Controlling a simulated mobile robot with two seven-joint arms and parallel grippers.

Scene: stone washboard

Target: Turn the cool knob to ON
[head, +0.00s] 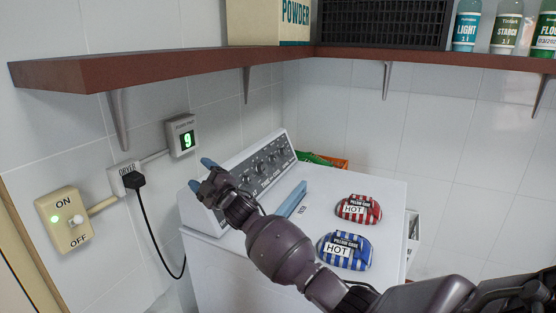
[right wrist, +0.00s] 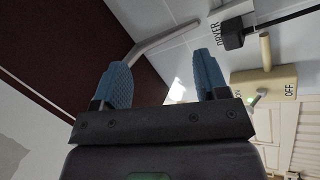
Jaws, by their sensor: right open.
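The white machine (head: 365,185) has a grey control panel (head: 225,182) along its back left edge, with several dark knobs (head: 262,168) in a row. Their labels are too small to read, so I cannot tell which is the cool knob or how it is set. My right gripper (head: 201,174) is open and empty, its blue fingertips near the panel's left end, apart from the visible knobs. Its hand and arm hide part of the panel. In the right wrist view the open gripper (right wrist: 160,70) has nothing between its fingers. My left gripper is not in view.
A wall switch box (head: 63,218) marked ON and OFF has a lit green light. A black plug (head: 134,181) sits in the DRYER outlet. A display (head: 187,140) reads 9. A brown shelf (head: 180,68) overhangs. Red (head: 358,208) and blue (head: 344,251) striped bundles lie on the machine.

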